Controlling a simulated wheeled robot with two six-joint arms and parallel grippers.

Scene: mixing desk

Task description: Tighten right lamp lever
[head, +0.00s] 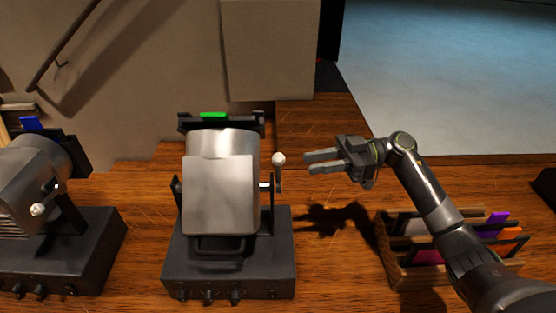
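The nearer, central lamp (218,195) is a silver housing on a black base with knobs. Its lever (279,160) is on its right side and has a pale round knob at the top; it stands about upright. My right gripper (306,163) is just to the right of the lever, fingers pointing left at it. The fingers are parted with a gap between them and hold nothing. A small gap shows between the fingertips and the lever knob. My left gripper is not in view.
Another lamp (30,170) with a white-knobbed lever (38,209) stands at the left. A wooden box (400,272) with coloured sheets lies under my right arm at the right. The wooden desk (330,255) is bare between the central lamp and the box.

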